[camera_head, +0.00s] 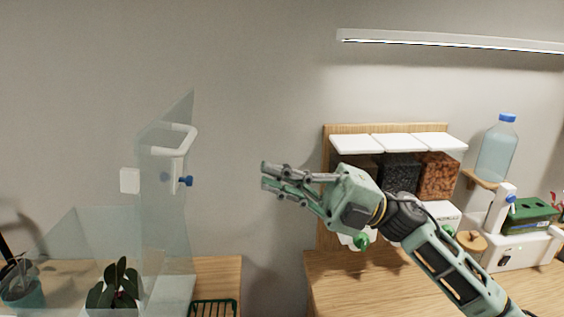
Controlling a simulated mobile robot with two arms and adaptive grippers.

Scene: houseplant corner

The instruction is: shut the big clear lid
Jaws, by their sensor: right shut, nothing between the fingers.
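The big clear lid (166,232) stands open and upright above a clear case (70,232) at the lower left. A white looped handle (186,145) and a blue knob (186,181) are on the lid. My right gripper (265,175) is shut and empty in the air, to the right of the lid and apart from it in the picture. Its fingers point left toward the handle side. My left gripper is not in view. The bottom of the case is cut off by the frame.
A dark-leaved plant (118,284) is in the case area, with a teal pot (23,290) farther left. A green rack (213,307) lies on the table. Dispensers (400,176), a bottle (497,150) and a green box (527,215) stand at right. The wall between is bare.

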